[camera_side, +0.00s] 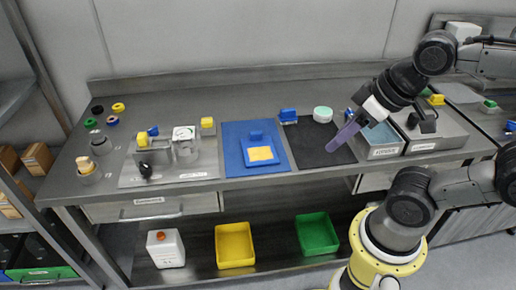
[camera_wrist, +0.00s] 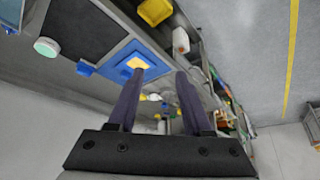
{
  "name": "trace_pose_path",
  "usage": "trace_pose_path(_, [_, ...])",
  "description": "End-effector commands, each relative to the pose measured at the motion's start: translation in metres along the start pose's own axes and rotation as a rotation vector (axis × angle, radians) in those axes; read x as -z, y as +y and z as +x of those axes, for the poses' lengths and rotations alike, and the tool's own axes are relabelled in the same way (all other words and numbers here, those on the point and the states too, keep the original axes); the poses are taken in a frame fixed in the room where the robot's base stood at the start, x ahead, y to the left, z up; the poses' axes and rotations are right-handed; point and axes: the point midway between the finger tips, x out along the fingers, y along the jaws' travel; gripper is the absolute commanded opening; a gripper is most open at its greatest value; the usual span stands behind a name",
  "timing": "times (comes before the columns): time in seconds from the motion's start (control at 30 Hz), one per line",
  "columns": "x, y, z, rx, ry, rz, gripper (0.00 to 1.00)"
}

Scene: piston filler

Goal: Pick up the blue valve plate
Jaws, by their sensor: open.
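Several blue pieces show, and I cannot tell for sure which is the valve plate. One small blue block (camera_side: 288,115) stands at the back of the black mat; it also shows in the wrist view (camera_wrist: 85,68). Another blue piece (camera_side: 256,135) is on the blue mat (camera_side: 236,135), behind a blue tray (camera_side: 249,162) holding a yellow pad (camera_side: 261,153). A small blue piece (camera_side: 153,130) is on the fixture at left. My gripper (camera_side: 338,143) is above the black mat's right part, tilted. In the wrist view my gripper (camera_wrist: 160,75) is open, with nothing held between its fingers.
The black mat (camera_side: 310,145) is mostly bare. A pale green round piece (camera_side: 323,114) stands at its back edge. A grey-rimmed bin (camera_side: 385,152) is at right. Yellow (camera_side: 235,245) and green (camera_side: 317,234) bins sit on the shelf below.

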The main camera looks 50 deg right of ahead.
Motion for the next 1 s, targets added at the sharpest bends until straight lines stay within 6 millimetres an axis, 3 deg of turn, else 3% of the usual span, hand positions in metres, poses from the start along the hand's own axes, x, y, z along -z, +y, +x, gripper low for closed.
trace_pose_path(0.1, [0.0,0.0,0.0,0.0,0.0,0.0,0.5])
trace_pose_path(0.17, [0.0,0.0,0.0,0.0,0.0,0.0,0.57])
trace_pose_path(0.43, [0.0,0.0,0.0,0.0,0.0,-0.011,0.57])
trace_pose_path(0.6, [0.001,0.0,-0.004,0.001,-0.007,-0.134,0.57])
trace_pose_path(0.8, [0.05,0.002,-0.028,-0.005,-0.002,-0.392,0.57])
trace_pose_path(1.0, [0.114,0.013,-0.027,0.0,-0.07,-0.602,0.57])
